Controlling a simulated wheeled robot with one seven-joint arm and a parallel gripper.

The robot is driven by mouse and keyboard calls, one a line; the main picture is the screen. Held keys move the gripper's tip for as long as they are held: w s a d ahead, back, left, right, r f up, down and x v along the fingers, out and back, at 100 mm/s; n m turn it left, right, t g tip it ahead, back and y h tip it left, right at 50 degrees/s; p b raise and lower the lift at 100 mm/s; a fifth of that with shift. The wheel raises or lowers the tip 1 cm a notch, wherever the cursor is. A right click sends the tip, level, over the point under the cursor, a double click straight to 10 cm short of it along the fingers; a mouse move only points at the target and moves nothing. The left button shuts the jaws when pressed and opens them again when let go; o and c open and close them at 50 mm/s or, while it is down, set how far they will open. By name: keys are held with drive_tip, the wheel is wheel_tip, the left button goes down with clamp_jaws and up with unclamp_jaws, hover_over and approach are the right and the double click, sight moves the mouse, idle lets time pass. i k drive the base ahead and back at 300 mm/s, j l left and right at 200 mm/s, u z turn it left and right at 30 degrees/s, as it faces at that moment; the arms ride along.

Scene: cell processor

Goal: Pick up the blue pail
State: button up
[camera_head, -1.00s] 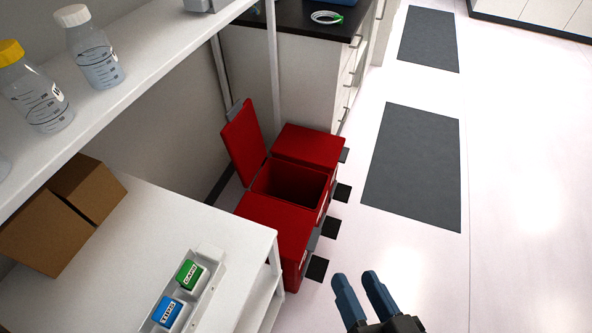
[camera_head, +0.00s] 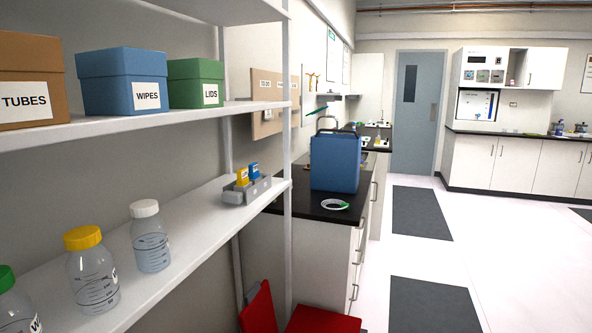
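A blue, box-shaped container (camera_head: 335,163) stands upright on the black countertop (camera_head: 300,206) beyond the shelf's end. It has a dark top and is the largest blue vessel in view; I cannot tell for certain that it is the pail. My gripper is out of the picture now.
The white shelving (camera_head: 205,225) fills the left side, with bottles and a small grey rack (camera_head: 246,190) on it. Red bins (camera_head: 322,320) stand below. The floor to the right is clear.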

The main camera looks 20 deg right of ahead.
sight(335, 158)
drive_tip(key=i+l+u, duration=0.25)
drive_tip(key=l+u, duration=0.25)
drive_tip(key=i+l+u, duration=0.2)
drive_tip(key=l, duration=0.15)
drive_tip(key=i+l+u, duration=0.1)
drive_tip(key=l, duration=0.5)
drive_tip(key=i+l+u, duration=0.1)
drive_tip(key=l, duration=0.55)
drive_tip(key=i+l+u, duration=0.1)
drive_tip(key=l, duration=0.55)
drive_tip(key=i+l+u, duration=0.15)
drive_tip(key=l, duration=0.5)
